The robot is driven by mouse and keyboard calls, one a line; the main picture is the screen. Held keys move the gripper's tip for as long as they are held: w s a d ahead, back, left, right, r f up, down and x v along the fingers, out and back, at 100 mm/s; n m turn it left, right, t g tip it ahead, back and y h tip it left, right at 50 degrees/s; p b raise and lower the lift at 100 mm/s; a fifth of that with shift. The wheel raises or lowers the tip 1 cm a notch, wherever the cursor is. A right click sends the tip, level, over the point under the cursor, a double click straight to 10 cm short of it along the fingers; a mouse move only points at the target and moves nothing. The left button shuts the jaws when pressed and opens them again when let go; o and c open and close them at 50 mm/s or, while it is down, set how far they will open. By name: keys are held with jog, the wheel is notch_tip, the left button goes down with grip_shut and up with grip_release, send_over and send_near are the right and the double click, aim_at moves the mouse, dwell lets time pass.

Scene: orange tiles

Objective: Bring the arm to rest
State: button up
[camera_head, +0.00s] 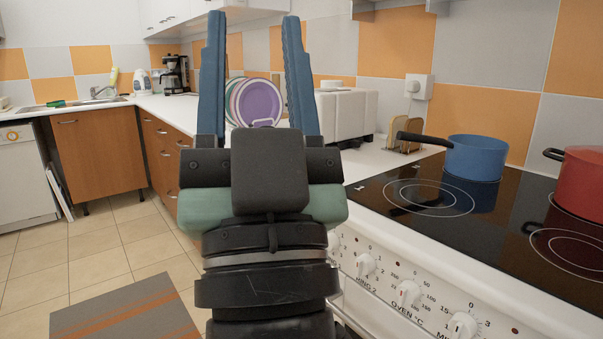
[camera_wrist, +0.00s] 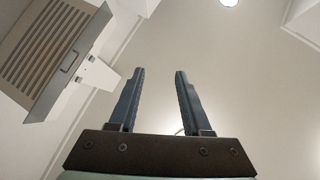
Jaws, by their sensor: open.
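My gripper (camera_head: 255,80) is raised in the middle of the head view, with its two blue fingers pointing up. The fingers are apart with nothing between them, so it is open and empty. It also shows in the wrist view (camera_wrist: 158,100), set against the ceiling. In the head view, plates in a rack show behind and between the fingers, not touched by them. My arm hides part of the counter and the stove's left front.
A black cooktop (camera_head: 440,205) lies at the right with a blue pot (camera_head: 477,158) and a red pot (camera_head: 585,182). A white toaster (camera_head: 345,114) and bread slices (camera_head: 404,133) stand on the counter behind. A range hood (camera_wrist: 50,50) shows in the wrist view. Open floor (camera_head: 110,235) lies at left.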

jog(key=s+d+r+h+p, duration=0.2)
jog(key=s+d+r+h, duration=0.1)
jog(key=s+r+h, duration=0.15)
notch_tip(320, 180, up, 30)
jog(key=w+p, duration=0.1)
jog(key=p, duration=2.9)
jog(key=shift+w+m+p, duration=0.15)
jog(key=shift+m+p, duration=0.15)
jog(key=shift+p, duration=0.05)
